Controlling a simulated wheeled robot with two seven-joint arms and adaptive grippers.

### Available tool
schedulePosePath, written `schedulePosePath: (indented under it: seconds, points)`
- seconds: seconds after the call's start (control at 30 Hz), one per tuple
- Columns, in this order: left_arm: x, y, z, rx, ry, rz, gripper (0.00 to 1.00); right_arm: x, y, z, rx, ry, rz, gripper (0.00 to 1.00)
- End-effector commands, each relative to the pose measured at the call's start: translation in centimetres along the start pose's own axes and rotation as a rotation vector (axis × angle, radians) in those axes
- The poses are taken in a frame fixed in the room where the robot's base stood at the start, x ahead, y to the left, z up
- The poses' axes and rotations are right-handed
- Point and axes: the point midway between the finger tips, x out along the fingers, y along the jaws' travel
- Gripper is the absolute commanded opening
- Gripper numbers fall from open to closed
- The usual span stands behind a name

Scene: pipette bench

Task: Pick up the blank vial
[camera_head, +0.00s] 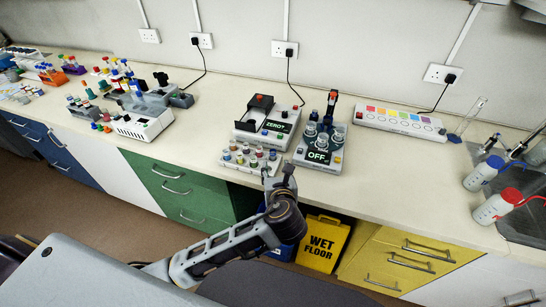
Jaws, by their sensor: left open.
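A light rack (230,165) of small vials with coloured caps stands near the bench's front edge, at the middle of the picture. I cannot tell which vial is the blank one at this size. My left gripper (279,177) is at the front edge of the bench, just right of and in front of the rack. It is open, and I see nothing held in it. It partly covers the rack's right front corner. My right gripper is not in view.
Behind the rack is a device reading "ZERO?" (276,125); right of it is one reading "OFF" (319,156) with glass vials on top. A colour-strip device (400,122), wash bottles (497,207) and a sink stand right.

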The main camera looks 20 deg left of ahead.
Motion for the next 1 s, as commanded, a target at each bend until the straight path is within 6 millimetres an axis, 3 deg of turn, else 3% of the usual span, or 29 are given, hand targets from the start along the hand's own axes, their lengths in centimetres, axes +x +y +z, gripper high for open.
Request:
schedulePosePath:
  seconds: [0.27, 0.7, 1.0]
  points:
    - [1.3, 0.0, 0.0, 0.0, 0.0, 0.001, 0.47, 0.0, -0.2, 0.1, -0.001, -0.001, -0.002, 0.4]
    - [6.9, 0.0, 0.0, -0.002, 0.001, 0.001, 0.47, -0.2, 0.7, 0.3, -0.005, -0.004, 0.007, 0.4]
    - [8.6, 0.0, 0.0, -0.002, 0.001, 0.0, 0.47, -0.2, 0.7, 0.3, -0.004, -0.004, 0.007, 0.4]
